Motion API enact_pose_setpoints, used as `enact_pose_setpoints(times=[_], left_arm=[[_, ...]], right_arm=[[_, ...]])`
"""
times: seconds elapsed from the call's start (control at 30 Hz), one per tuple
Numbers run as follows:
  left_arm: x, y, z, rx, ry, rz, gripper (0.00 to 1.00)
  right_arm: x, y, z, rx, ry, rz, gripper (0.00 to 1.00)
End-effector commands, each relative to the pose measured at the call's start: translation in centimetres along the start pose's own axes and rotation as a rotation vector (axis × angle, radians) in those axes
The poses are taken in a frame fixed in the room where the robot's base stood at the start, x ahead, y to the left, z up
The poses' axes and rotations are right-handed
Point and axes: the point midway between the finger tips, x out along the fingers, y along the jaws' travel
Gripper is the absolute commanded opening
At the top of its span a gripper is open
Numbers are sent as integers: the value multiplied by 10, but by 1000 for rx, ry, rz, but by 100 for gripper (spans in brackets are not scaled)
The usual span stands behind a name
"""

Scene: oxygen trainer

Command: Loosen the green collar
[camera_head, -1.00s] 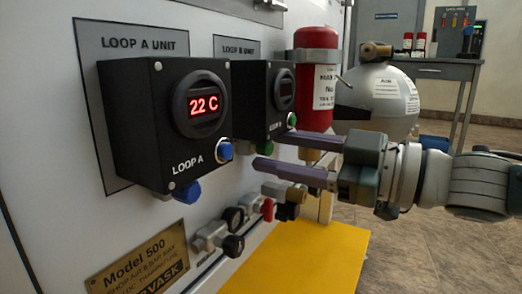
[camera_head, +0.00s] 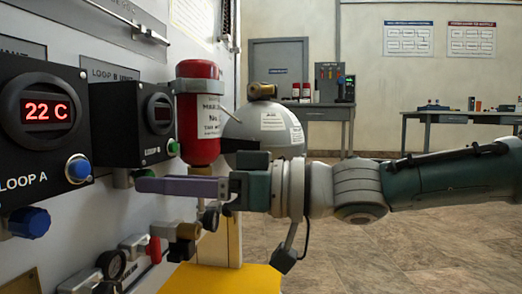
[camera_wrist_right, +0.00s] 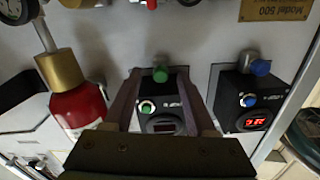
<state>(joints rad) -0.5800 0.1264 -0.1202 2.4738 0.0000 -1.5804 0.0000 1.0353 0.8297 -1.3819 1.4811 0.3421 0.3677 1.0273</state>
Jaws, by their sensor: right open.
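The green collar (camera_head: 122,178) sits under the black Loop B box (camera_head: 122,122), partly hidden in the head view. In the right wrist view the gripper (camera_wrist_right: 159,73) is open, one finger on each side of the collar. I cannot tell whether either finger touches it. My left gripper is not in view.
The Loop A box (camera_head: 40,130) with a blue collar (camera_head: 29,222) stands to the left. A red cylinder (camera_head: 200,115) and a grey sphere (camera_head: 268,128) are behind the gripper. Valves with a red handle (camera_head: 153,250) sit below. Open floor lies to the right.

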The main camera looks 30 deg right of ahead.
Motion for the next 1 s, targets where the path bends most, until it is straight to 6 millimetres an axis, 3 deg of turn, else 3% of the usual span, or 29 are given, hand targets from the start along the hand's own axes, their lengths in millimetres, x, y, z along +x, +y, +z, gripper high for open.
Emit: enact_pose_setpoints(times=[0.03, 0.47, 0.5, 0.7, 1.0], left_arm=[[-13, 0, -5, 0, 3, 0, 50], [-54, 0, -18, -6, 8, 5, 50], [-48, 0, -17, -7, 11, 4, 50], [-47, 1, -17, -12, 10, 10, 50], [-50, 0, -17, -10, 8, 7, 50]], right_arm=[[-9, -1, -7, 2, -2, 3, 56], [-92, -2, -7, -3, -4, 3, 56], [-80, -9, 5, -1, -9, 3, 56], [-53, -32, 34, -12, -57, 52, 56], [-26, -72, 70, -23, -164, 182, 56]])
